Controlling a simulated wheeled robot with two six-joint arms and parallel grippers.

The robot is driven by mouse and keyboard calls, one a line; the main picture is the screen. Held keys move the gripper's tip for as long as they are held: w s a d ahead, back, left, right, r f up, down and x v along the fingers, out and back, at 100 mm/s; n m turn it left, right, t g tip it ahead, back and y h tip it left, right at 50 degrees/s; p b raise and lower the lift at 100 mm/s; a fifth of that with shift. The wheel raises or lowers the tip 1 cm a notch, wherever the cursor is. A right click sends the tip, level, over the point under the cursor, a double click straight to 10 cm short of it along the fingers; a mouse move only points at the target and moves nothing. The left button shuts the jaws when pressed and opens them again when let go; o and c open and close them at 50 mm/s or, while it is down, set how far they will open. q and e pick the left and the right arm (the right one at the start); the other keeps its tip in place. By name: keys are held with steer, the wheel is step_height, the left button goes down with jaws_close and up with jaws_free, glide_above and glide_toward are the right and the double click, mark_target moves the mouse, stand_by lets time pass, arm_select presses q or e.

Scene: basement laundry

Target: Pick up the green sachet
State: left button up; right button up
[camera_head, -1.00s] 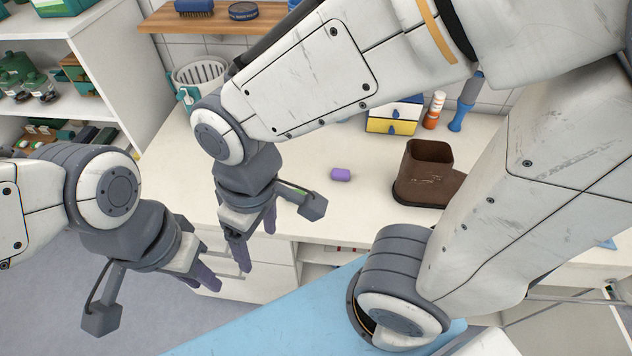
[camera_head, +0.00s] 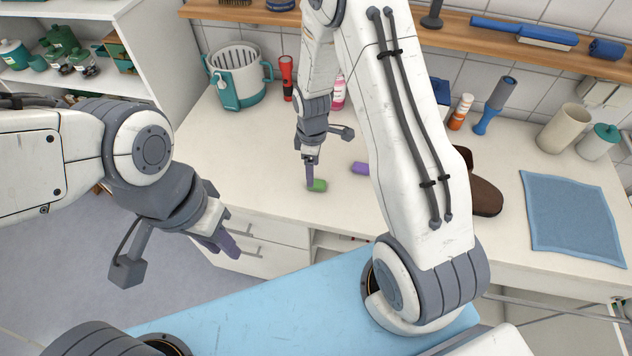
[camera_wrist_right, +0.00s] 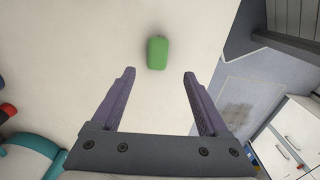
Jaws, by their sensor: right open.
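The green sachet (camera_head: 318,186) lies on the white counter near its front edge. In the right wrist view the sachet (camera_wrist_right: 157,52) is just beyond the fingertips, roughly centred between them. My right gripper (camera_wrist_right: 159,73) is open and empty, with its two purple fingers apart. In the head view my right gripper (camera_head: 310,182) points down beside the sachet; whether it touches is unclear. My left gripper (camera_head: 226,250) is in front of the counter, away from the sachet, seen side-on, so its finger gap is unclear.
A purple item (camera_head: 360,168) lies right of the sachet. A grey-teal basket (camera_head: 236,85), a red flashlight (camera_head: 287,78) and a pink bottle (camera_head: 339,95) stand behind. A brown container (camera_head: 487,195) is partly hidden by my right arm. A blue cloth (camera_head: 570,217) lies at right.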

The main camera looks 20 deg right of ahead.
mark_target(317, 185)
steer(key=shift+f, duration=0.55)
step_height(317, 185, down, 4)
steer(key=shift+w+d+r+p, duration=0.1)
steer(key=shift+w+r+p, duration=0.1)
steer(key=shift+p, duration=1.05)
steer(key=shift+f, duration=0.75)
jaws_close()
